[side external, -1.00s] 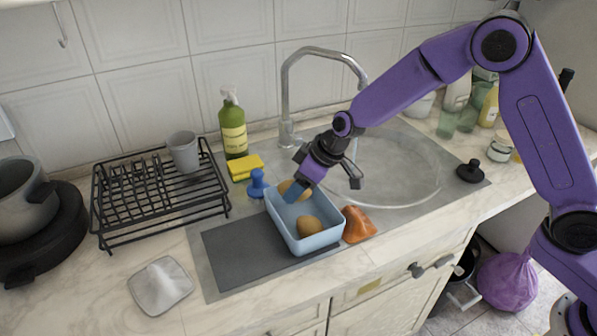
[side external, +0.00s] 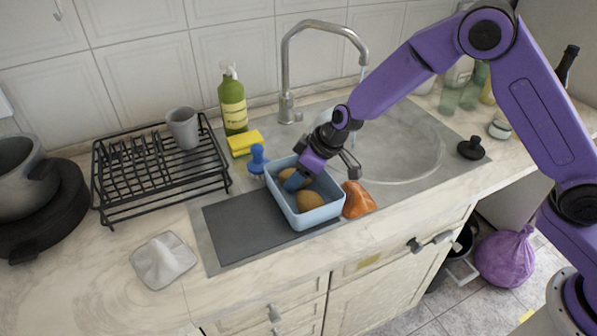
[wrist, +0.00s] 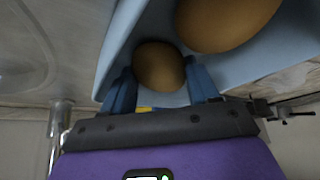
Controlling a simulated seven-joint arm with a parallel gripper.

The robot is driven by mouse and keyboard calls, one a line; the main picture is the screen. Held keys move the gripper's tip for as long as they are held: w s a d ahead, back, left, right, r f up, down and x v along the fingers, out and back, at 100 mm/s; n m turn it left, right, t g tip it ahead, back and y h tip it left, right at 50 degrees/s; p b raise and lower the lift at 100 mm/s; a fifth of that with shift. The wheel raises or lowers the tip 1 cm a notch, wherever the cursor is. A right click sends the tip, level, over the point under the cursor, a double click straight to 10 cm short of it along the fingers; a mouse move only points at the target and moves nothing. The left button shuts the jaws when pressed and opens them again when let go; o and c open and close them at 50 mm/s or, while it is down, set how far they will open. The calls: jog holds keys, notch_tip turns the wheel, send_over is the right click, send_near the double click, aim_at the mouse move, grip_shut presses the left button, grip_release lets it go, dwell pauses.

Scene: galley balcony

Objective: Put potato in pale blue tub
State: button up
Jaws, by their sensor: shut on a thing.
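The pale blue tub (side external: 281,207) stands on the counter at the sink's left, partly over a dark grey mat. My gripper (side external: 297,182) reaches down into it, with its blue fingers shut on a brown potato (side external: 287,174). In the wrist view this potato (wrist: 158,68) sits between the two fingertips (wrist: 162,88). A second, larger-looking brown potato (side external: 311,201) lies in the tub in front of the gripper; it also shows in the wrist view (wrist: 222,18). Whether the held potato touches the tub floor cannot be told.
An orange-brown lump (side external: 357,199) sits against the tub's right side. A blue-handled brush (side external: 257,160), yellow sponge (side external: 244,142) and green bottle (side external: 232,105) stand behind left. The tap (side external: 287,75) rises behind. The grey mat (side external: 240,228) is bare left of the tub.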

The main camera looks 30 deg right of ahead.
jog(key=shift+f, duration=0.35)
jog(key=o, duration=1.2)
jog(key=shift+r, duration=1.5)
jog(key=shift+r, duration=2)
